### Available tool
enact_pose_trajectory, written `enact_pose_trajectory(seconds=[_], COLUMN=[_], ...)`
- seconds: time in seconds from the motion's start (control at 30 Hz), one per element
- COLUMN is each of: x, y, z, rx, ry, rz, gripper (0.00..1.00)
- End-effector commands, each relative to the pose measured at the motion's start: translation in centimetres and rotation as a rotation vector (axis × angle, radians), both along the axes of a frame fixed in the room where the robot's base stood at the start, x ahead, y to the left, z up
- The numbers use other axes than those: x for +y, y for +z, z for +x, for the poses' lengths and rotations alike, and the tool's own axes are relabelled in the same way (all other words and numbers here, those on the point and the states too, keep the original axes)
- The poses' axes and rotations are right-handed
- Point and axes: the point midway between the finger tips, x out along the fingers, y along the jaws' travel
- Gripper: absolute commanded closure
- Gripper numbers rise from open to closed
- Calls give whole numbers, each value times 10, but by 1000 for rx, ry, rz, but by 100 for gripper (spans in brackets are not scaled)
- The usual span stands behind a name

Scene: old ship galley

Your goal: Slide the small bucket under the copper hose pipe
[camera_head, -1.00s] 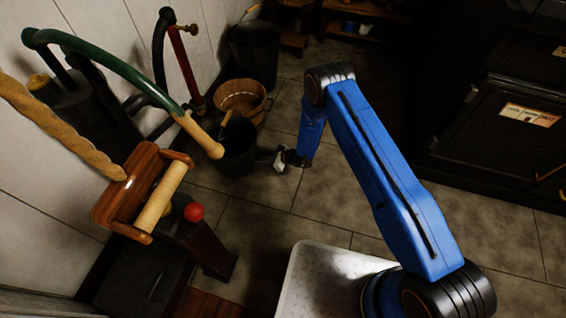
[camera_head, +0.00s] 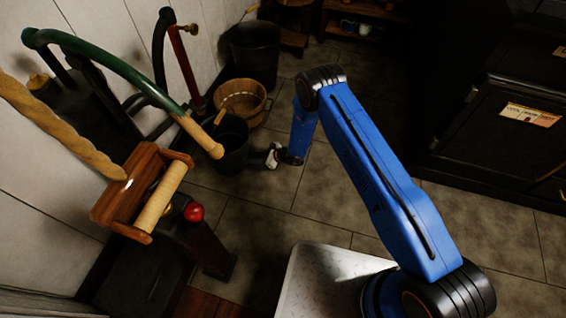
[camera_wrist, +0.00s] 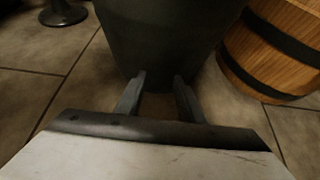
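The small dark bucket (camera_head: 235,158) stands upright on the tiled floor in the head view, partly behind the wooden end of a green curved handle. It fills the upper middle of the wrist view (camera_wrist: 165,35). My gripper (camera_head: 271,158) is low at the bucket's right side. In the wrist view my gripper (camera_wrist: 160,78) has its fingers apart, with nothing held between them, and the tips at or very near the bucket's lower wall. Contact is hard to tell. A reddish-copper upright pipe (camera_head: 187,72) with a brass knob stands by the wall, behind and left of the bucket.
A wooden tub (camera_head: 262,112) stands just behind the bucket and shows at right in the wrist view (camera_wrist: 270,55). A larger dark bucket (camera_head: 256,55) is farther back. The green handle (camera_head: 110,62) overhangs from the left. Floor to the right is clear up to a black cabinet.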

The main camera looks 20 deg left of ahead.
Motion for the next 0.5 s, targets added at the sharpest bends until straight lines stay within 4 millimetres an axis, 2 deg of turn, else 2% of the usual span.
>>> enact_pose_trajectory(seconds=[0.5], x=[30], y=[1], z=[1], rx=[-2], ry=[2], rz=[3], gripper=[66])
